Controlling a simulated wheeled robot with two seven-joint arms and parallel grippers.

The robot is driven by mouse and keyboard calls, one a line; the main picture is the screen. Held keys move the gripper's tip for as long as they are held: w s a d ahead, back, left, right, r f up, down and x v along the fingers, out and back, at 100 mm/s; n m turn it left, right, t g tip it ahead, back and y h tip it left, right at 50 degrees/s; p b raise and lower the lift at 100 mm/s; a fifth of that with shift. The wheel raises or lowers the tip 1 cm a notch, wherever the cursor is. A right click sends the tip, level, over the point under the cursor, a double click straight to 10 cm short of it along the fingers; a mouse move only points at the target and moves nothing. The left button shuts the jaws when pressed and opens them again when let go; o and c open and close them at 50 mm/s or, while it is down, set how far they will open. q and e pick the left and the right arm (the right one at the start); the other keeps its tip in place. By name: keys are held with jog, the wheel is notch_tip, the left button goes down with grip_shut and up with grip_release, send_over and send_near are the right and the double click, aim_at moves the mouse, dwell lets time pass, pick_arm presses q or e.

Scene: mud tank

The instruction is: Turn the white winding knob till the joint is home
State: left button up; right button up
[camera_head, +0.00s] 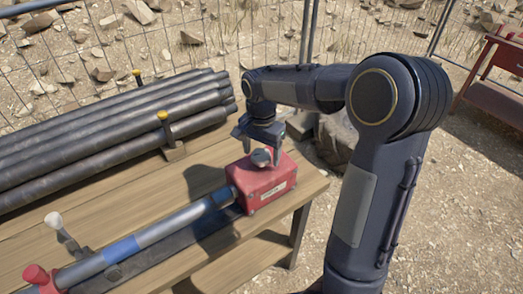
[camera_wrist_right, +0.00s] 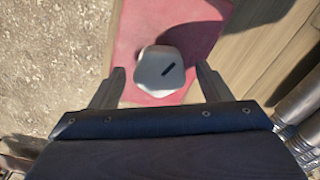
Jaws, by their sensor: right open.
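The white winding knob (camera_wrist_right: 159,68) sits on top of a red box (camera_head: 262,181) at the right end of the wooden table. My right gripper (camera_wrist_right: 158,86) is open above the box, with one finger on each side of the knob and a visible gap to both. In the head view the knob (camera_head: 262,157) shows just below the right gripper (camera_head: 262,140). A grey rod with a blue band (camera_head: 122,248) runs from the box toward the lower left. My left gripper is not in view.
Several dark pipes (camera_head: 100,130) lie stacked at the back of the table (camera_head: 195,184), held by a yellow-topped post (camera_head: 163,118). A white-topped lever (camera_head: 54,220) and a red knob (camera_head: 37,275) stand at the lower left. A wire fence stands behind, and a red bench (camera_head: 492,75) at far right.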

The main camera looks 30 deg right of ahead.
aim_at(261, 154)
notch_tip(261, 154, up, 8)
jog(key=shift+f, duration=0.1)
dwell(0.4)
